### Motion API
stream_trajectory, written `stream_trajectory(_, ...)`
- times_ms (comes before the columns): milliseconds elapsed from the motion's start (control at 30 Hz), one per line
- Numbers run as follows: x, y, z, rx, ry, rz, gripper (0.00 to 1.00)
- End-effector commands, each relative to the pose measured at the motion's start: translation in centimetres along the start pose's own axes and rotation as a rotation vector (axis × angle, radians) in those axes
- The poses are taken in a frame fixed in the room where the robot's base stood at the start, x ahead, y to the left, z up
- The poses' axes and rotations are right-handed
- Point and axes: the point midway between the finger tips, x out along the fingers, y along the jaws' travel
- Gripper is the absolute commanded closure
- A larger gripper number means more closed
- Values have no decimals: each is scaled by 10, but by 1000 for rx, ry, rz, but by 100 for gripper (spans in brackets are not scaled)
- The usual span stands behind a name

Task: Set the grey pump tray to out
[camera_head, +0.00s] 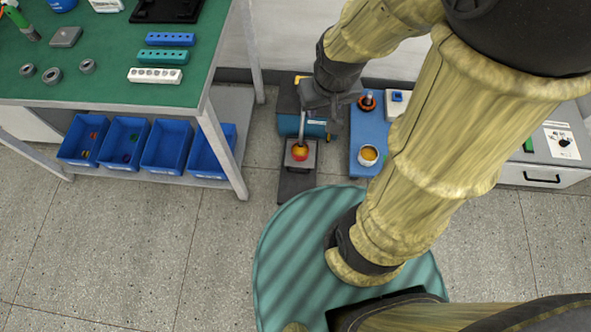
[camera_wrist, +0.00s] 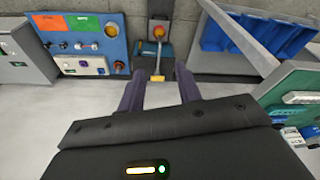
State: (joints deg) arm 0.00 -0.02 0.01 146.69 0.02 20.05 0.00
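A grey unit that I take for the pump tray (camera_head: 297,188) stands low on the floor between the workbench and a blue unit. A red-orange ball (camera_head: 299,152) sits on its grey block, and a teal cylinder (camera_head: 315,128) lies behind. The ball also shows in the wrist view (camera_wrist: 159,31). My gripper (camera_wrist: 159,72) is open, its two dark fingers apart. A small yellow part (camera_wrist: 157,78) appears between the fingertips in the wrist view; I cannot tell whether they touch it. In the head view my gripper hangs over the unit and hides part of it.
The workbench (camera_head: 100,88) with blue bins (camera_head: 125,141) below stands at left. Close on the right is the blue unit (camera_head: 361,135) with an orange knob and a yellow-filled cup. A grey cabinet (camera_head: 548,150) is farther right.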

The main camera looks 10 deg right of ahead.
Motion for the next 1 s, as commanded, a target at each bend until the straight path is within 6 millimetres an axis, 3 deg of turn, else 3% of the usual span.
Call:
stream_trajectory(133, 14, -5, -10, 22, 18, -13, 66)
stream_trajectory(267, 52, -20, -37, 96, 73, -52, 66)
stream_trajectory(500, 161, -65, -116, 359, 233, -157, 66)
stream_trajectory(700, 259, -89, -164, 646, 338, -204, 66)
stream_trajectory(867, 343, -96, -184, 909, 393, -190, 66)
stream_trajectory(1000, 420, -95, -182, 1150, 412, -127, 66)
